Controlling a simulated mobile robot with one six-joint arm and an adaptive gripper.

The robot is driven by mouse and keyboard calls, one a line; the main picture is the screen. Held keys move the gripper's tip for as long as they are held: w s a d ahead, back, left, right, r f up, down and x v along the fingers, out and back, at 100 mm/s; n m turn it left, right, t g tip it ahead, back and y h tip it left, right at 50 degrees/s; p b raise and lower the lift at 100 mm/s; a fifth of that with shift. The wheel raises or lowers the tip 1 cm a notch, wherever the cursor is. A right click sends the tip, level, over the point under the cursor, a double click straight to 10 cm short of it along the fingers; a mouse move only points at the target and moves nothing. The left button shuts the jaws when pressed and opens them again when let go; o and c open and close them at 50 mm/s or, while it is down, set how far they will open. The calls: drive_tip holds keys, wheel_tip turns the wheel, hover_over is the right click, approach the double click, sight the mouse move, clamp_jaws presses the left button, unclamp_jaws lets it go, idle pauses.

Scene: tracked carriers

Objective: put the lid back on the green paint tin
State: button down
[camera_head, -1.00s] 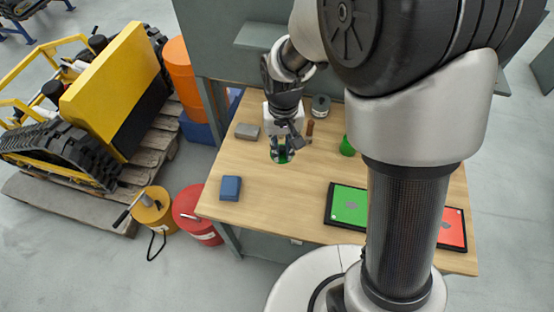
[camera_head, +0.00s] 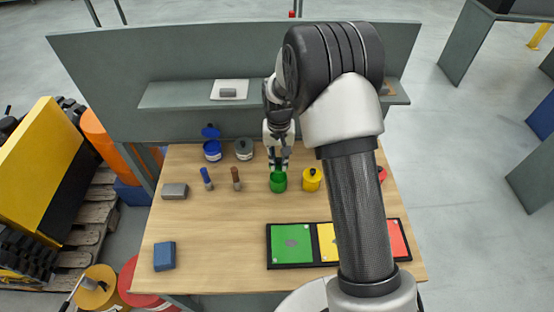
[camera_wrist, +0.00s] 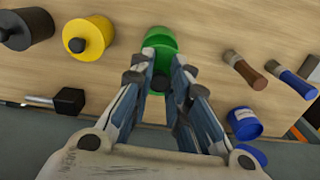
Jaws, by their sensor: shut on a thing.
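The green paint tin (camera_head: 278,184) stands upright on the wooden table in the head view. My gripper (camera_head: 279,160) is pointed down right at its top. In the wrist view, green shows between and beyond the fingers, with the tin (camera_wrist: 160,38) at the top. My gripper (camera_wrist: 161,86) is shut there on the green lid (camera_wrist: 160,66) at a dark knob. The fingers hide much of the lid. I cannot tell whether the lid touches the tin's rim.
A yellow tin (camera_head: 311,179) stands close on the right. A black tray (camera_head: 268,248) with coloured panels lies in front.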

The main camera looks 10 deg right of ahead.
drive_tip(key=shift+f+b, duration=1.75)
drive_tip(key=shift+f, duration=1.1)
drive_tip(key=shift+f, duration=0.15)
drive_tip(key=c, duration=1.4)
unclamp_jaws()
drive_tip(key=shift+c, duration=0.2)
drive_tip(key=o, duration=0.5)
